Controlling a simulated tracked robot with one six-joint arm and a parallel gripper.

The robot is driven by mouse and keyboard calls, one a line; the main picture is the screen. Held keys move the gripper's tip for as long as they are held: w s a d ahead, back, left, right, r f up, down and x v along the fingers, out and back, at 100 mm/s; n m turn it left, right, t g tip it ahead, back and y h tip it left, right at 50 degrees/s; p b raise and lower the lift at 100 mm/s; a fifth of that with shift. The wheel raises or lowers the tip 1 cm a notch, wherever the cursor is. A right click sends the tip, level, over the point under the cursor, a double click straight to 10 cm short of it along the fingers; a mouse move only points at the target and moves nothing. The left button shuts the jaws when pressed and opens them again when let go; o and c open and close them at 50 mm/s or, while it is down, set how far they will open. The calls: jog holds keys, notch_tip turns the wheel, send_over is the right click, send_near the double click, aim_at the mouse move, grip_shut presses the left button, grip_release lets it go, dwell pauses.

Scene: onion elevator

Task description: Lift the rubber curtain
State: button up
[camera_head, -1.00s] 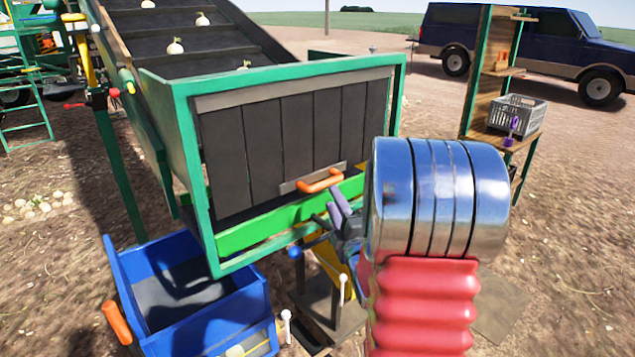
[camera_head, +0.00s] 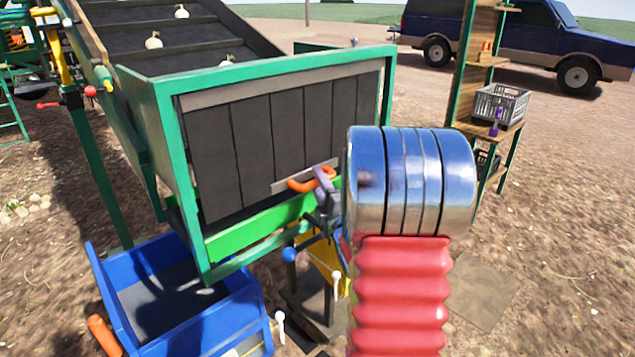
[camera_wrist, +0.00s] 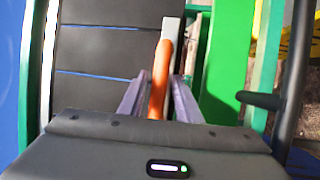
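The rubber curtain (camera_head: 270,140) hangs as dark vertical strips in the green frame at the elevator's end. A metal strip with an orange handle (camera_head: 302,185) is at its lower right edge. In the wrist view the dark curtain strips (camera_wrist: 105,50) fill the left, and the orange handle (camera_wrist: 160,75) runs between the two purple fingers. My gripper (camera_wrist: 160,95) is open, with a finger on each side of the handle and gaps visible. In the head view my gripper (camera_head: 324,182) is at the handle's right end, partly hidden by my arm.
A green bar (camera_head: 255,230) runs below the curtain. A blue bin (camera_head: 115,300) with an orange handle stands at lower left. A yellow part (camera_head: 322,262) and lever stand below the gripper. A wooden shelf (camera_head: 490,130) with a grey crate (camera_head: 503,103) is at right.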

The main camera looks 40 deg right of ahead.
grip_shut()
jog(key=shift+s+f, duration=0.1)
jog(key=shift+s, duration=0.1)
dwell(0.4)
